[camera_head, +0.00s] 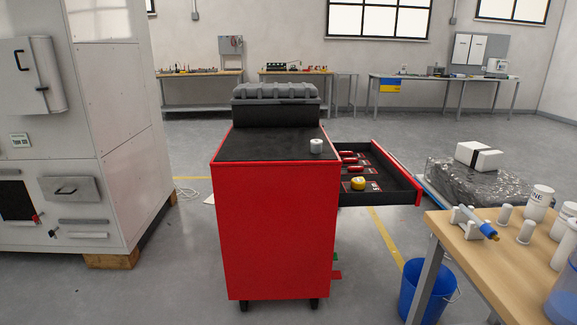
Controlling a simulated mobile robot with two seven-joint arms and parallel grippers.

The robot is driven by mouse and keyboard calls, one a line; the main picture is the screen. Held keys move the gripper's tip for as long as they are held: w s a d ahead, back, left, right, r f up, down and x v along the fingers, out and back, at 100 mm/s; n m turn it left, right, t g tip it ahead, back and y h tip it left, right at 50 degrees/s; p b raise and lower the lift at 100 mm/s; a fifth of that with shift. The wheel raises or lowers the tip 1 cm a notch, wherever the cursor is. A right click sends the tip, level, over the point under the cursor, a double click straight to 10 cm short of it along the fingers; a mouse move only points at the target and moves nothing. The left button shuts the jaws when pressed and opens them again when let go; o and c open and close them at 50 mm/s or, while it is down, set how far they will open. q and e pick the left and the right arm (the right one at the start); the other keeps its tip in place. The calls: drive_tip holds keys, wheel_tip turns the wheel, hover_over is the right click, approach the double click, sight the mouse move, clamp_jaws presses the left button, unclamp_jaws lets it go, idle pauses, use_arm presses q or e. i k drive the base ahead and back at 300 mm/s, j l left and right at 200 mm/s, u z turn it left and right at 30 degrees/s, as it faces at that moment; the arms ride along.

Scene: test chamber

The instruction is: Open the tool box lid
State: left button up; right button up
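A dark grey tool box (275,113) stands at the far end of the black top of a red tool cart (273,230). Its lighter grey ribbed lid (275,91) lies on top and looks shut. Any latch or handle on it is too small to tell. Neither of my grippers shows in the head view.
A small white cylinder (316,146) stands on the cart top's right side. An open drawer (385,185) with red-handled tools and a yellow round item sticks out right. A wooden table (500,262) and blue bucket (421,290) stand front right; a white machine (117,130) stands left.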

sight(247, 94)
drive_tip(key=i+l+u, duration=0.1)
drive_tip(key=i, duration=0.8)
drive_tip(key=i+j+u, duration=0.15)
drive_tip(key=i, duration=0.4)
